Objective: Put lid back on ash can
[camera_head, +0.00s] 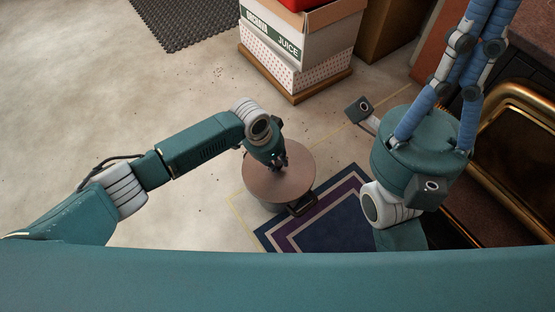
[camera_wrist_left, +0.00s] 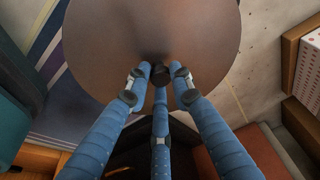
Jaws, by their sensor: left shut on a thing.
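The lid is a round, brownish disc (camera_head: 262,183) below my left gripper (camera_head: 279,163). In the left wrist view the lid (camera_wrist_left: 105,45) fills the top middle, and my three blue fingers (camera_wrist_left: 160,76) close on its small dark knob. Under the lid's front right edge a dark part with a handle (camera_head: 302,206) shows, apparently the ash can. The lid hides the rest, so I cannot tell whether it is seated or just above the rim. My right gripper (camera_head: 466,50) is raised at the upper right; its fingertips are cut off by the top edge.
A blue and purple bordered rug (camera_head: 335,225) lies beside the can. A juice box (camera_head: 300,48) stands on a wooden base behind it. A dark stove with brass trim (camera_head: 515,130) is at the right. The floor at left is clear.

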